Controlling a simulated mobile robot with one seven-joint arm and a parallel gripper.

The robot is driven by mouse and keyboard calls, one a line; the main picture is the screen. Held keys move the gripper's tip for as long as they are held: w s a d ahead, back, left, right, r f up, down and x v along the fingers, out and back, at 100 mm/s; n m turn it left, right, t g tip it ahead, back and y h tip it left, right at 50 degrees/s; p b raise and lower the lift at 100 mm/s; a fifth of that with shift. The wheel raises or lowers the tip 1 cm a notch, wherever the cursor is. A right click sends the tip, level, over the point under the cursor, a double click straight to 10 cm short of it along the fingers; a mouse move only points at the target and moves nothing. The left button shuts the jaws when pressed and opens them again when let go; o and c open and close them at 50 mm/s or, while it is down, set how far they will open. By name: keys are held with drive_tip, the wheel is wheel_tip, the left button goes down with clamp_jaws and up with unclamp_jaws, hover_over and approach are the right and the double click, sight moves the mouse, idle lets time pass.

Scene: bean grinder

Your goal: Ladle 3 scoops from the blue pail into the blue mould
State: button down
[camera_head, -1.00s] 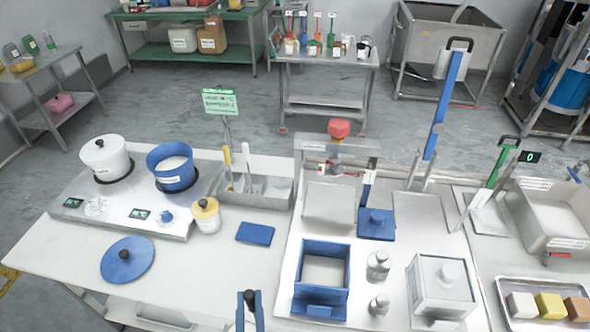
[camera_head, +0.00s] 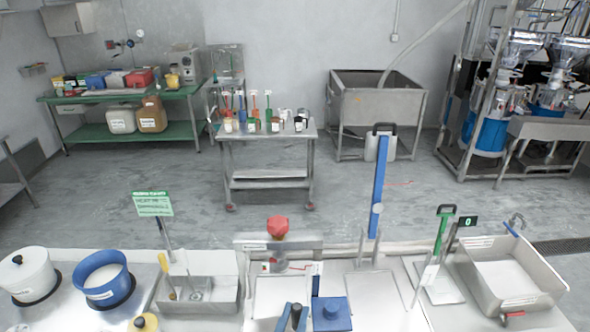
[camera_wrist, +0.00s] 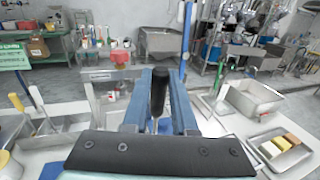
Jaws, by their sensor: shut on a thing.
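The blue pail (camera_head: 103,287) stands on the hot plate at the lower left of the head view, open, with pale contents inside. My gripper (camera_head: 292,316) shows at the bottom middle of the head view, right of the pail. In the wrist view its blue fingers (camera_wrist: 161,80) are shut on a black handle (camera_wrist: 158,92) that stands upright, with a thin metal shaft below. The tool's lower end is hidden.
A white pot (camera_head: 25,276) stands left of the pail. A metal tray (camera_head: 200,294) holds yellow- and white-handled tools.

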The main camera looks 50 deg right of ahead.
drive_tip(key=shift+d, duration=0.1)
drive_tip(key=shift+w+f, duration=0.2)
drive_tip(key=w+a+f+n+t+b, duration=0.5)
drive_tip(key=a+f+n+b, duration=0.1)
drive_tip(key=a+n+b, duration=0.3)
drive_tip(key=w+a+f+n+t+b, duration=0.5)
drive_tip(key=a+f+n+t+b, duration=0.1)
drive_tip(key=a+n+b, duration=0.3)
drive_tip(key=shift+w+a+h+b, duration=0.3)
drive_tip(key=shift+w+a+b, duration=0.15)
drive_tip(key=shift+a, duration=0.4)
drive_tip(key=shift+s, duration=0.1)
idle(0.9)
